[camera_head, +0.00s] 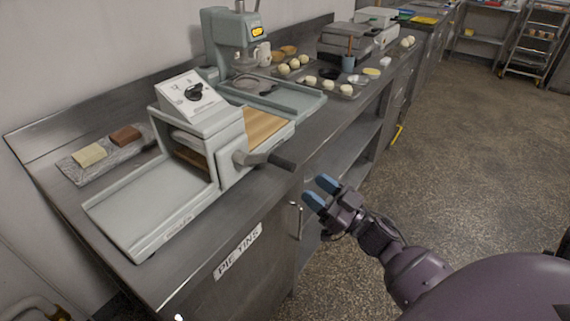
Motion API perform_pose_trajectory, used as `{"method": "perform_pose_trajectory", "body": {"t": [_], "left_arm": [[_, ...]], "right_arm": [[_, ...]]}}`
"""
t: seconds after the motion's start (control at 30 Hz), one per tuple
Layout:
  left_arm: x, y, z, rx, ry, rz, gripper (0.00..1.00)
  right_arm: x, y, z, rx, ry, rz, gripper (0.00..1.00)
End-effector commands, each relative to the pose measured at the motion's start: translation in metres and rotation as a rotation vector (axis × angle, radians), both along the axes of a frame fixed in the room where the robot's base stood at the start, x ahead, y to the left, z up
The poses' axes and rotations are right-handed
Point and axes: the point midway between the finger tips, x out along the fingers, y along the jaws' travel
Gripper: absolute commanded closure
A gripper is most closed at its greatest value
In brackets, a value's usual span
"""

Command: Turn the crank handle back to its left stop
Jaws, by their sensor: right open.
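The crank handle (281,161) sticks out from the front side of a grey dough sheeter (225,178) on the steel counter. Its dark grip points to the right and a little down, over the counter's front edge. My right gripper (320,191) has blue fingertips set apart, with nothing between them. It is in front of the counter, below and to the right of the grip, and apart from it. My left gripper is not in view.
The steel counter (215,232) carries a tray (84,177) with two blocks, a grey press (231,45) and trays of dough balls. A door handle (299,222) is below the counter near my right gripper. The floor (460,150) to the right is clear.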

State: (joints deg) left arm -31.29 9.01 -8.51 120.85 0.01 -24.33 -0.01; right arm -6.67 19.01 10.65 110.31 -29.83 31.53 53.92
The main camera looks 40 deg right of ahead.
Motion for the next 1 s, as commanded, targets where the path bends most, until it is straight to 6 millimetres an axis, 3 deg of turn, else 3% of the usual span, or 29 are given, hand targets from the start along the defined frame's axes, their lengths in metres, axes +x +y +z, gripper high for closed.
{"method": "perform_pose_trajectory", "body": {"t": [0.5, 1.0], "left_arm": [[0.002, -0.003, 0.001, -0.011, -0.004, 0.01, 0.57], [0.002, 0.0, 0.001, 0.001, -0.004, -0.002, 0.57]], "right_arm": [[0.069, 0.028, 0.031, -0.001, 0.0, 0.001, 0.49], [0.08, 0.032, 0.036, -0.002, 0.0, -0.002, 0.49]]}}
